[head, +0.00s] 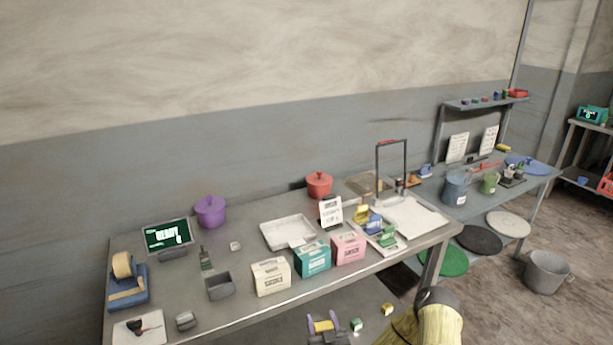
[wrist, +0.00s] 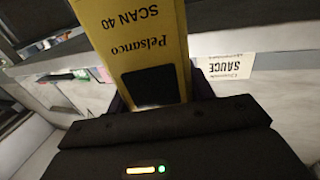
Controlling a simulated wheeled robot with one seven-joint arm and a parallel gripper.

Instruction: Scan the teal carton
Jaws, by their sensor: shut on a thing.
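The teal carton (head: 312,260) stands upright near the front of the table, between a cream carton (head: 271,277) and a pink carton (head: 348,248). My gripper (head: 323,326) is low in the head view, in front of the table edge and apart from the cartons. Its purple fingers are shut on a yellow scanner, which shows large in the wrist view (wrist: 135,40) with the upside-down words "SCAN 40" and "Pelsanco". A dark patch shows at its near end. The teal carton cannot be made out clearly in the wrist view.
A screen (head: 167,236) reading "READY" stands at the table's back left. A white tray (head: 287,233) lies behind the cartons. A card reading "SAUCE" (wrist: 232,66) shows in the wrist view.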

